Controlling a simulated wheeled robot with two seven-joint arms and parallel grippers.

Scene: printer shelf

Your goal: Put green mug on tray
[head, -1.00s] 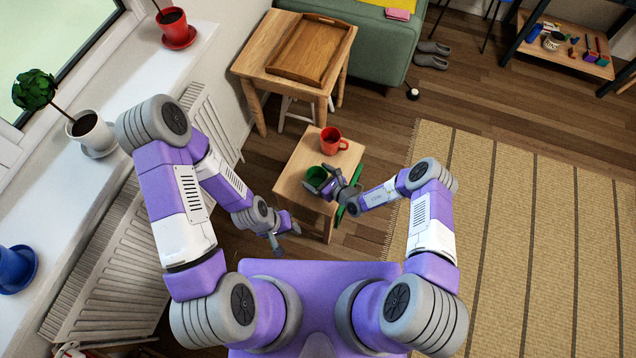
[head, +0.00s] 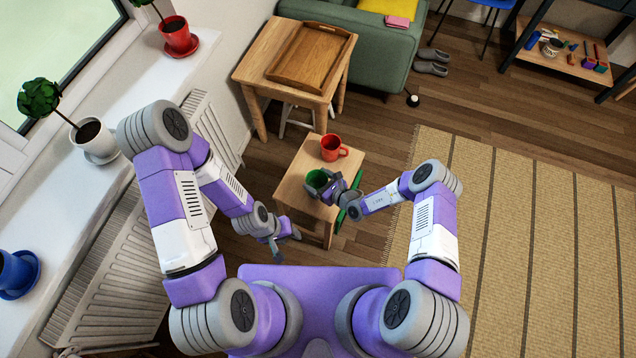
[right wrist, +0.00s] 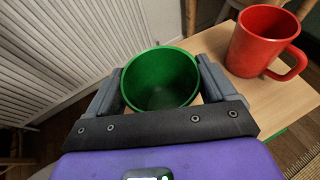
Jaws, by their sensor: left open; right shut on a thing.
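The green mug (head: 317,179) is on or just above the near part of the small wooden table (head: 296,190); I cannot tell if it touches the top. My right gripper (head: 328,189) is shut on it. In the right wrist view the green mug (right wrist: 160,78) is upright and empty, with a finger on each side. The wooden tray (head: 309,58) lies empty on the taller wooden table at the back. My left gripper (head: 287,243) is open and empty, low and left of the small table.
A red mug (head: 331,147) stands on the small table behind the green mug and shows in the right wrist view (right wrist: 262,42). The taller table (head: 262,65) stands beside a green sofa (head: 385,60). A radiator (head: 100,240) lines the left wall. The rug (head: 520,220) at right is clear.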

